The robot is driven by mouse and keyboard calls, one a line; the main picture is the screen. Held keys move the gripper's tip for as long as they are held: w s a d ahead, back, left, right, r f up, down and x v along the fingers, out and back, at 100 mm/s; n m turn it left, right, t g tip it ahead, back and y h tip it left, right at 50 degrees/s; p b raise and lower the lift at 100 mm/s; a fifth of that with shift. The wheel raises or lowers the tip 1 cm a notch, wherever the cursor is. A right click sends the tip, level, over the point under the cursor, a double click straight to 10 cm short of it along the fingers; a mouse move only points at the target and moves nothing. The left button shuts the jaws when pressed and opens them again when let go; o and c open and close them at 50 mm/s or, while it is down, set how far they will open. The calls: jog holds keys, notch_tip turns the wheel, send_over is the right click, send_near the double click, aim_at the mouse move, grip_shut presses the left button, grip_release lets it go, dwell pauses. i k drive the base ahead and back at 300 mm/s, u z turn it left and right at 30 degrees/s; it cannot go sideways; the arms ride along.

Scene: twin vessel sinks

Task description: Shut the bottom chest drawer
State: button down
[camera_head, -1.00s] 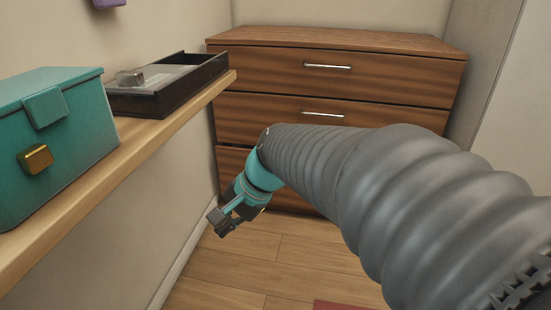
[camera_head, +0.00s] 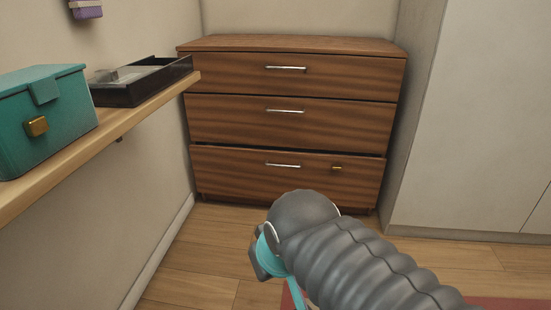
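The wooden chest (camera_head: 290,44) stands against the back wall with three stacked drawers. The bottom drawer (camera_head: 240,177) has a silver bar handle and a small brass-coloured fitting at its right. A dark gap shows along its top edge, so it sits slightly out. The middle drawer (camera_head: 235,122) and top drawer (camera_head: 230,77) look flush. My gripper (camera_head: 268,262) is low in front of the chest, apart from the drawer front in the picture. Its fingers are mostly hidden behind my arm, so I cannot see whether they are open or shut.
A wooden shelf (camera_head: 95,143) on the left wall holds a teal box (camera_head: 65,120) and a black tray (camera_head: 150,85). A pale cabinet (camera_head: 470,120) stands at the right. Wood floor (camera_head: 205,250) is clear before the chest; a red mat (camera_head: 295,297) lies lower down.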

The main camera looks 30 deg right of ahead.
aim_at(258, 172)
jog(key=z, duration=1.4)
jog(key=i, duration=1.15)
jog(key=u, duration=1.9)
